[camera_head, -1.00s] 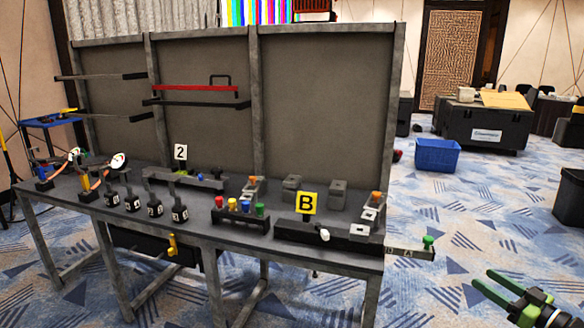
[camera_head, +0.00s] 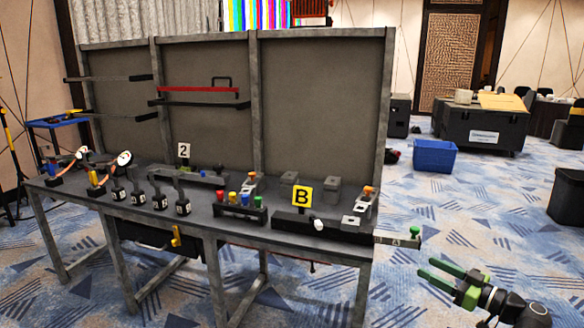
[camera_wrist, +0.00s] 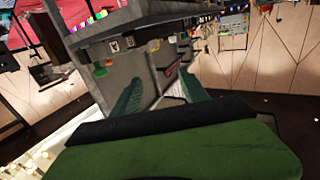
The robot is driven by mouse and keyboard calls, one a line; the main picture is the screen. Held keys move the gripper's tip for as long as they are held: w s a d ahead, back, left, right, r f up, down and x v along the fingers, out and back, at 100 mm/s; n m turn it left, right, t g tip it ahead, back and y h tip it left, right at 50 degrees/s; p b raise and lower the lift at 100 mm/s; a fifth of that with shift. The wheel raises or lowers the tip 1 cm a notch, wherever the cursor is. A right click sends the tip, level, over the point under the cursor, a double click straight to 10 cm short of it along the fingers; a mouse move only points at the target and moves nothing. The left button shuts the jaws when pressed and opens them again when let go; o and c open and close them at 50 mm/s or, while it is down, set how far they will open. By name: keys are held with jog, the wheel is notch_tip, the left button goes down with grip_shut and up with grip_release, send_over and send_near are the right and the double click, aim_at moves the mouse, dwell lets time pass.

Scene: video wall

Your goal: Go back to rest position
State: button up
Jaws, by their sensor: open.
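My gripper (camera_head: 452,277) shows at the lower right in the head view. Its two green fingers are spread apart with nothing between them, and they point left toward the workbench. It is over the carpet, clear of the bench's right end. In the wrist view the two green fingers (camera_wrist: 160,92) also stand apart and empty, and the bench appears beyond them in a tilted view. The workbench (camera_head: 268,232) is a grey table with a tall back panel.
On the bench stand a yellow B sign (camera_head: 302,197), a white 2 sign (camera_head: 184,150) and several coloured pegs. A bar with a green knob (camera_head: 415,231) sticks out at the right end, near my gripper. A blue bin (camera_head: 435,156) and black cases (camera_head: 485,130) stand behind, with open carpet between.

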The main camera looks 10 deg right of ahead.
jog(key=w+a+f+n+g+y, duration=0.1)
jog(key=w+a+f+n+g, duration=0.15)
jog(key=a, duration=0.95)
jog(key=w+a+f+n+g+y, duration=0.1)
jog(key=w+a+f+g, duration=0.3)
jog(key=a, duration=0.7)
jog(key=w+a+f+n+g+y, duration=0.1)
jog(key=w+a+f+n+g, duration=0.2)
jog(key=a, duration=0.9)
jog(key=s+a+f+m+g+h, duration=0.35)
jog(key=a+f+g+h, duration=0.2)
jog(key=a+f, duration=0.55)
jog(key=s+d+f+m+h, duration=0.25)
jog(key=d+m+h, duration=0.35)
jog(key=d+m, duration=0.3)
notch_tip(320, 180, up, 27)
jog(key=d+p, duration=0.1)
jog(key=p, duration=2.7)
jog(key=shift+d+r+g, duration=0.15)
jog(key=shift+r+g, duration=0.05)
jog(key=shift+g, duration=0.2)
jog(key=shift+f, duration=0.1)
